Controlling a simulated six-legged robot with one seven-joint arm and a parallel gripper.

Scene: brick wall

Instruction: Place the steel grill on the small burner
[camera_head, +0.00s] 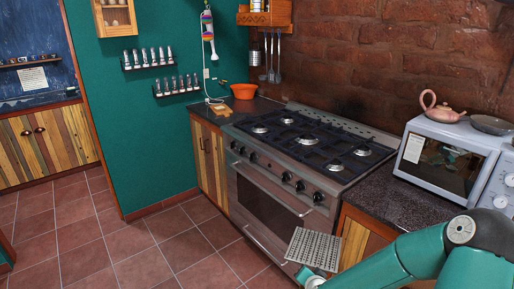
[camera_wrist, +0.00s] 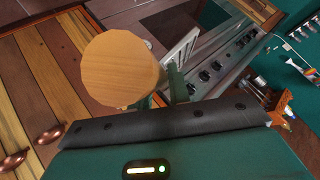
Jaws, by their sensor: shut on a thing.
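The steel grill (camera_head: 315,247) is a light grey square plate with rows of openings. It is held in the air in front of the stove, at the lower middle of the head view. My gripper (camera_head: 309,275) is shut on its near edge. In the wrist view the grill (camera_wrist: 181,52) shows as a pale slatted piece beyond my gripper (camera_wrist: 177,82), partly hidden by a round wooden thing. The stove (camera_head: 300,150) has several burners with round caps, among them one at the front left (camera_head: 260,128). Which burner is the small one is hard to tell.
A microwave (camera_head: 447,155) with a pink teapot (camera_head: 441,111) stands on the dark counter (camera_head: 385,196) right of the stove. The round wooden thing (camera_wrist: 120,68) is close in the wrist view. The tiled floor at left is clear.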

